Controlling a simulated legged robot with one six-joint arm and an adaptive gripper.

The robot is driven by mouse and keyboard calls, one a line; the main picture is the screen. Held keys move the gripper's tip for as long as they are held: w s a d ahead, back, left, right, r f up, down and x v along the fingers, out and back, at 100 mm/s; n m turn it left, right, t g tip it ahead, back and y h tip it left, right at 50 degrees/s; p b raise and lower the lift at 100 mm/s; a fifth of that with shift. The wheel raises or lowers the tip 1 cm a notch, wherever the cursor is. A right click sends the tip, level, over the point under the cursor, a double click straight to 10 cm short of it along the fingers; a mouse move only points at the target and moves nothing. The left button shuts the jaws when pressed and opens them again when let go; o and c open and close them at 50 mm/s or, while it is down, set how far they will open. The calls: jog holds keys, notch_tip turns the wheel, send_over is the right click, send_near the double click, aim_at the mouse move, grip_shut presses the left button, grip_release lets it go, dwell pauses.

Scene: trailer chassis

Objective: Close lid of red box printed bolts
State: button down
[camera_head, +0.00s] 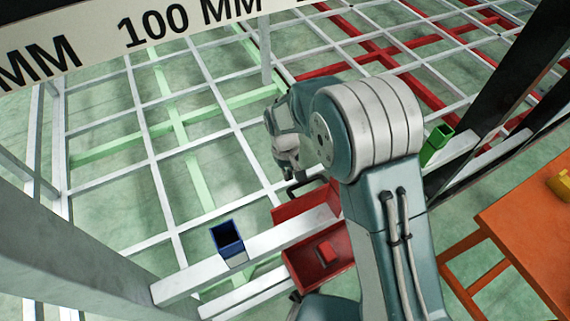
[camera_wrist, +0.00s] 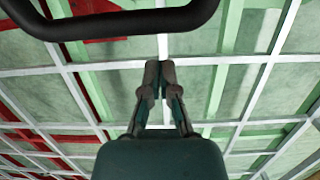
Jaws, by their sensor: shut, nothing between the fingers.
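The red box (camera_head: 301,276) sits on the white beam in the head view, partly hidden behind my arm. Its lid (camera_head: 300,207) stands open on the far side, and a small red block (camera_head: 327,252) shows inside the box. A black handle (camera_head: 292,190) shows at the lid's far edge; in the wrist view a thick black curved bar (camera_wrist: 110,24), which looks like this handle, crosses the top. My gripper (camera_wrist: 160,68) is shut and empty, its tips just below the bar in that picture. I cannot tell whether they touch it. In the head view my gripper is just above the handle.
A blue open container (camera_head: 228,240) stands on the beam left of the red box. A green container (camera_head: 437,140) is on the beam to the right. An orange table (camera_head: 520,235) stands at the right. White, green and red chassis bars form an open grid beyond.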

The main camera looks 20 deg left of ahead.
aim_at(310, 202)
jog(key=shift+s+d+r, duration=0.75)
jog(key=shift+s+d, duration=0.05)
jog(key=shift+d, duration=0.2)
jog(key=s+d+r, duration=0.2)
jog(key=shift+d+r, duration=0.25)
jog(key=shift+r, duration=0.05)
